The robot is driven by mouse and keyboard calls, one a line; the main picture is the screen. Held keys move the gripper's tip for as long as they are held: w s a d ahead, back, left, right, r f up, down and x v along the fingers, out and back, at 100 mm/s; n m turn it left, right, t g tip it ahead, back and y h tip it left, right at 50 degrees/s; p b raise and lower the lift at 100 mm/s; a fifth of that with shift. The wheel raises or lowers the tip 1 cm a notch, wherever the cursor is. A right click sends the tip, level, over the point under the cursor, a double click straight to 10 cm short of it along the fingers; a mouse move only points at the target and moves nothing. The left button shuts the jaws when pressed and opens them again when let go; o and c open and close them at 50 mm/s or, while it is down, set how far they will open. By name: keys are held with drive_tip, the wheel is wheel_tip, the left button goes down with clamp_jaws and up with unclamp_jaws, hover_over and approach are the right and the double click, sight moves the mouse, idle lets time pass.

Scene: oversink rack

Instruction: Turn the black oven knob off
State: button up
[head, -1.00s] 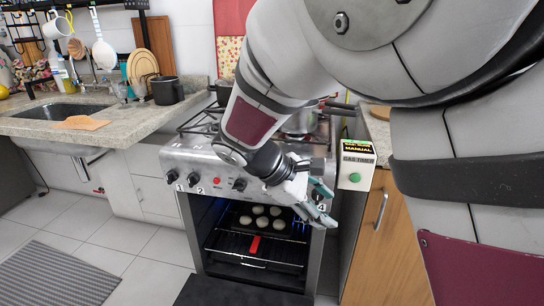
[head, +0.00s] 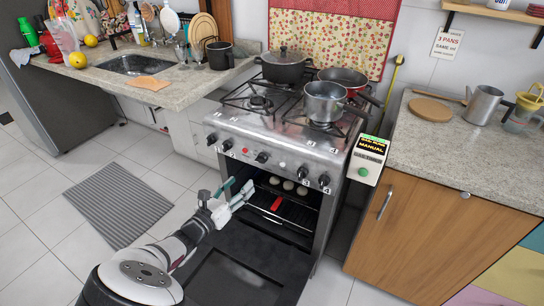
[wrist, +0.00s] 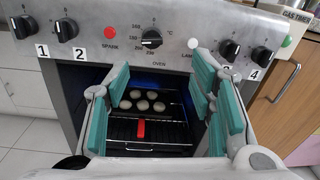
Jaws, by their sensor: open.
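The black oven knob (head: 262,157) is in the middle of the stove's steel front panel. In the wrist view the oven knob (wrist: 151,39) sits above the word OVEN, with temperature numbers at its left. Its pale mark appears to lie roughly sideways; its exact setting is hard to read. My gripper (head: 237,188) is open and empty, in front of the oven opening and below the panel. In the wrist view the teal-padded fingers of my gripper (wrist: 165,78) are spread wide below the knob, apart from it.
The oven door (head: 236,274) is folded down, below my gripper. Buns (wrist: 143,100) and a red item (wrist: 140,129) are inside the lit oven. Numbered black burner knobs (head: 306,174) flank the oven knob. Pots (head: 325,101) stand on top. A gas timer (head: 367,162) is at the right.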

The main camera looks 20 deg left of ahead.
sight(259, 162)
drive_tip(key=shift+n+y, duration=0.3)
drive_tip(key=shift+n, duration=0.2)
drive_tip(key=w+b, duration=0.1)
drive_tip(key=w, duration=0.3)
drive_tip(key=w+b, duration=0.2)
drive_tip(key=w, duration=0.2)
drive_tip(key=w+b, duration=0.1)
drive_tip(key=w, duration=0.3)
drive_tip(key=shift+w+d+f+b, duration=0.2)
drive_tip(key=shift+w+f+b, duration=0.1)
drive_tip(key=shift+w+b, duration=0.1)
drive_tip(key=shift+c, duration=0.2)
drive_tip(key=c, duration=1.1)
